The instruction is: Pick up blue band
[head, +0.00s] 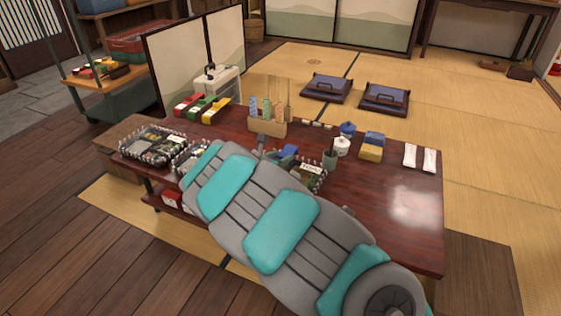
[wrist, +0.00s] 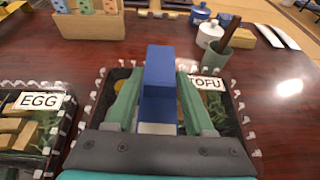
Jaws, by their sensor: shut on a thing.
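The blue band (wrist: 159,75) is a blocky blue piece with a pale patch low on its near side, seen in the wrist view. My gripper (wrist: 157,100) has its green fingers on either side of it and is shut on it. The band is over the tray labelled TOFU (wrist: 230,118); I cannot tell whether it touches the tray. In the head view the band (head: 289,151) shows just past the end of my arm, which hides most of my gripper.
A tray labelled EGG (wrist: 62,110) stands left of the TOFU tray. Behind are a wooden holder (head: 268,127), a green cup with sticks (head: 330,159), a white pot (head: 342,146) and a blue-and-yellow stack (head: 371,153). The table's right front (head: 400,215) is clear.

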